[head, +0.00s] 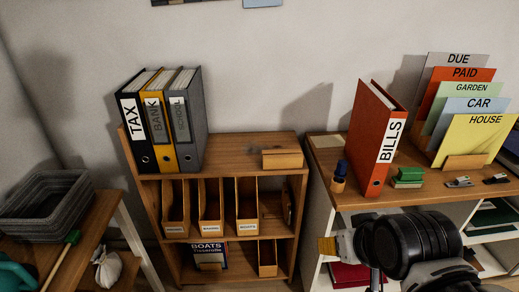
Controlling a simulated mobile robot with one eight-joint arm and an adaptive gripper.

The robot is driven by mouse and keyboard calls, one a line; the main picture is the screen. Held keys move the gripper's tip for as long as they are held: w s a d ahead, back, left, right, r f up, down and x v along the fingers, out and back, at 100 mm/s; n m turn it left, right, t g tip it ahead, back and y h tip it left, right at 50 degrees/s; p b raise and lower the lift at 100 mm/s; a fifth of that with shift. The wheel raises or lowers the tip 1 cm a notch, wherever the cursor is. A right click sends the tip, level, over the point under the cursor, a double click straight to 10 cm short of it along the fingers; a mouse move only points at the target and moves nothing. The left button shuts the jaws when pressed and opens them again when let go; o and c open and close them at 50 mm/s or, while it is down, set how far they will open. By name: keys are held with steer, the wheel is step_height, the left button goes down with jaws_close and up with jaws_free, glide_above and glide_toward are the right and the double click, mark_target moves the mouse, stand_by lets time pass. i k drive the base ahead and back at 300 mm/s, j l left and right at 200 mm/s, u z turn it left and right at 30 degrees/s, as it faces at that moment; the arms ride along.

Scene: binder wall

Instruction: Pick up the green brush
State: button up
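A small green block-shaped object (408,176), which may be the green brush, lies on the right wooden cabinet top, just right of the red BILLS binder. A long stick with a green end (72,238) leans at the left table; I cannot tell whether it is a brush. My gripper (340,246) is low at the right, in front of the right cabinet and below its top, apart from the green block. A yellowish piece (327,246) shows at its left end; I cannot tell whether it is held. The finger opening is hidden.
The red BILLS binder (377,138) stands left of the green block. A dark blue-topped stamp (339,176) is left of the binder. A rack of labelled folders (476,138) stands behind at right. The middle shelf (232,149) has a bare top stretch.

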mark_target(407, 177)
steer(key=i+l+z, duration=0.2)
steer(key=z, duration=0.2)
steer(key=i+l+z, duration=0.2)
steer(key=z, duration=0.2)
steer(key=i+l+z, duration=0.25)
steer(key=z, duration=0.2)
steer(key=i+z, duration=0.4)
steer(key=k, duration=0.1)
